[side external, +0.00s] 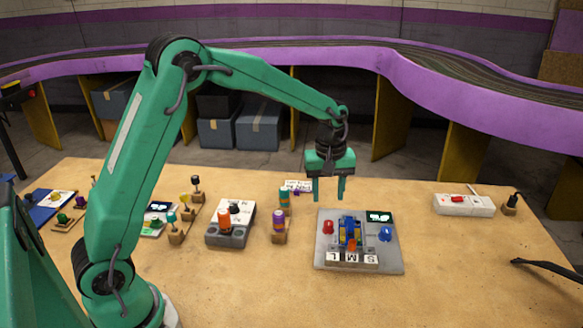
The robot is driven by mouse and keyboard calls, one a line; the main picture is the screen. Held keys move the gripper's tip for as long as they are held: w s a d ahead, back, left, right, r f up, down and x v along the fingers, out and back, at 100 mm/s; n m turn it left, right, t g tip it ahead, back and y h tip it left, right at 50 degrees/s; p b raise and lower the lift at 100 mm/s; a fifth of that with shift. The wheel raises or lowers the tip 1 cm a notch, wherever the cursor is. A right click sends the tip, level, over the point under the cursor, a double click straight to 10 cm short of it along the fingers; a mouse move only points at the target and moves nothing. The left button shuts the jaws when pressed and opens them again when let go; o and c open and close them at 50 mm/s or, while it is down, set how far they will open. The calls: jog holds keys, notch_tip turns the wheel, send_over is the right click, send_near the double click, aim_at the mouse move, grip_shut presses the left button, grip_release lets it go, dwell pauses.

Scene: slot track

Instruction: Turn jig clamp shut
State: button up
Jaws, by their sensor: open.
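A grey jig plate (328,262) lies on the table right of centre. On it are a blue and yellow block-like part (350,230) in the middle, a red knob (328,227) at left, a blue knob (385,234) at right and an orange piece (351,245) in front. Which of these is the clamp, and how it is turned, I cannot tell. A white strip with letters (351,258) runs along the plate's front. My gripper (328,193) is open and empty, pointing down over the plate's back left part, apart from the knobs.
Left of the plate, wooden stands hold an orange and green tool (284,197) and a purple and orange tool (279,220). A grey box with an orange knob (224,220) stands further left. A white power strip (464,204) lies at right. The table front is clear.

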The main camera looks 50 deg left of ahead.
aim_at(329, 223)
jog(key=shift+w+f+n, duration=0.15)
jog(key=shift+w+f, duration=0.15)
jog(key=shift+f, duration=0.25)
jog(key=shift+w+f+n, duration=0.15)
jog(key=shift+w+f, duration=0.15)
jog(key=shift+f, duration=0.2)
jog(key=shift+f, duration=0.1)
jog(key=shift+f, duration=3.8)
jog(key=shift+c, duration=0.5)
grip_shut()
